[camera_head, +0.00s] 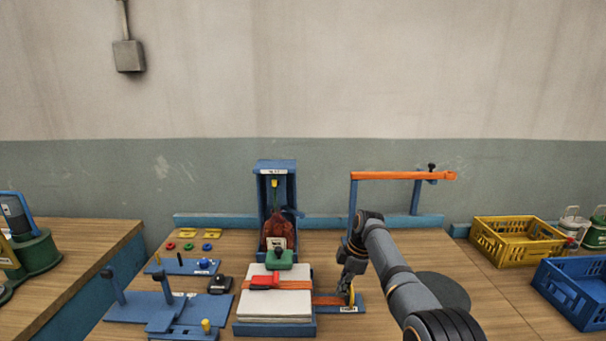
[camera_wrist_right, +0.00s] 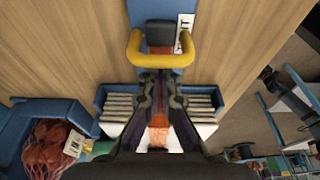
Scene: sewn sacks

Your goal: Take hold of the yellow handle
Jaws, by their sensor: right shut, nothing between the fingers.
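The yellow handle (camera_wrist_right: 161,62) is a rounded U shape around a dark block on a blue base in the right wrist view. In the head view it is a small yellow piece (camera_head: 351,294), partly hidden by my right gripper. My right gripper (camera_wrist_right: 159,82) points down at it, its fingertips together and empty. In the wrist view the tips lie just at the handle's near bar; I cannot tell whether they touch it. The head view shows this gripper (camera_head: 343,291) low over the blue base. My left gripper is not in view.
A stack of pale sheets (camera_head: 275,305) with an orange strap and red clip lies left of my right gripper. A blue stand (camera_head: 276,170) holds a red net sack behind. An orange bar (camera_head: 400,176) stands above. A yellow crate (camera_head: 515,255) and blue crate (camera_head: 560,300) sit right.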

